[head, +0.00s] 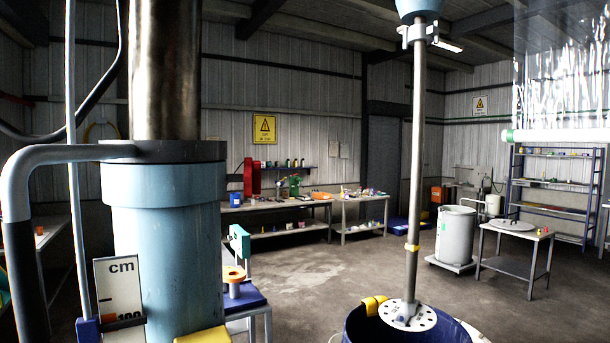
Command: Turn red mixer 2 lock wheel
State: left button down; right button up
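No red lock wheel can be made out in the head view. A large light-blue column (170,240) with a polished metal shaft (165,70) stands close on the left. A mixer shaft (417,180) hangs on the right, with a pale perforated disc (408,314) at its lower end. The disc is over or in a dark blue tub (440,330), cut by the bottom edge. A small orange round part on a short post (235,275) stands right of the column, but I cannot tell whether it is a wheel. Neither gripper is in view.
A teal box (239,241) is beside the column. A scale board marked cm (119,285) stands at lower left. Benches with tools (290,203) line the back wall. A grey drum (456,236), a small table (515,235) and shelving (555,185) stand right. The middle floor is clear.

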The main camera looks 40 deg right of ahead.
aim_at(250, 178)
jog(key=i+l+z, duration=0.1)
jog(key=l, duration=0.3)
jog(key=i+l+z, duration=0.1)
jog(key=l, duration=0.25)
jog(key=i+l+z, duration=0.15)
jog(key=l, duration=0.2)
jog(key=i+l+z, duration=0.1)
jog(key=l, duration=0.25)
